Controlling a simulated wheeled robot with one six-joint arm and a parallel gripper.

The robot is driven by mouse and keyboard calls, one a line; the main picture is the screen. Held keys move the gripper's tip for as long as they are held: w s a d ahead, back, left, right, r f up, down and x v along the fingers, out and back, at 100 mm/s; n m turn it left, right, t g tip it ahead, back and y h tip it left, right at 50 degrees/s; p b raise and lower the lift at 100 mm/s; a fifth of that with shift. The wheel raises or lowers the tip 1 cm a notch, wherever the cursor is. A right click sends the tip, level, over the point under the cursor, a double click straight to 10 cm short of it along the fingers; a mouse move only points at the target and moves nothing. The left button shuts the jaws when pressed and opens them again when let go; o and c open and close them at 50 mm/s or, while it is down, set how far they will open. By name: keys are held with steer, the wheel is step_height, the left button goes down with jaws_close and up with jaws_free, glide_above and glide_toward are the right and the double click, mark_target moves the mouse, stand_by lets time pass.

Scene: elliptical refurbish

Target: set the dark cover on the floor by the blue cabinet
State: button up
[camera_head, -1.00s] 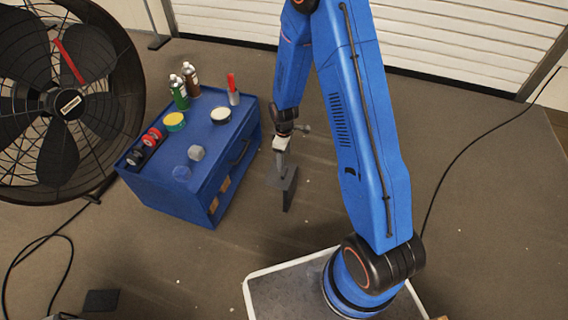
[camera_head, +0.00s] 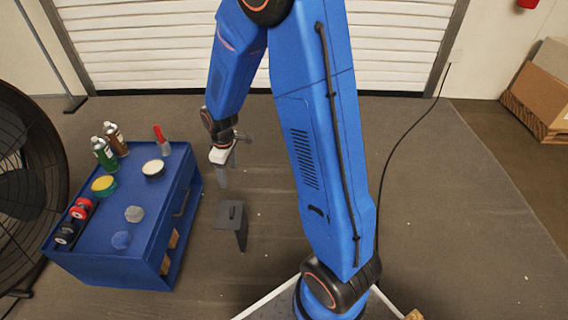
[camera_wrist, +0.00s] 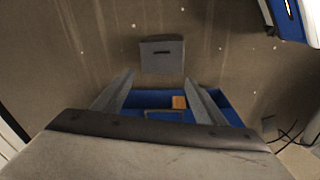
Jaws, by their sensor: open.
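The dark cover (camera_head: 232,220) is on the floor just right of the blue cabinet (camera_head: 140,225), apart from it, with its small handle on top. My gripper (camera_head: 225,183) is open and empty above the cover. In the wrist view the cover (camera_wrist: 162,58) lies beyond the spread fingers of my gripper (camera_wrist: 158,80), with clear floor around it. The front of the blue cabinet (camera_wrist: 225,105) shows behind the fingers there. The cover's underside is hidden.
A large fan (camera_head: 25,170) is at the left. A black cable (camera_head: 405,145) runs across the floor at right. Boxes (camera_head: 545,90) sit at far right.

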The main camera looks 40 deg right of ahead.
steer(key=s+d+r+m+t, duration=0.1)
steer(key=s+r+m, duration=0.1)
steer(key=s+r, duration=0.6)
steer(key=s+d+r+m+t, duration=0.15)
steer(key=s+r, duration=0.35)
steer(key=r, duration=0.6)
steer(key=s+d+r+m, duration=0.1)
steer(key=s+r+m, duration=0.1)
steer(key=s, duration=0.6)
steer(key=s+r+m+t, duration=0.1)
steer(key=s+r+m, duration=0.2)
steer(key=s, duration=0.5)
steer(key=shift+s+d+r, duration=0.35)
steer(key=shift+d+r, duration=0.05)
steer(key=shift+r, duration=0.5)
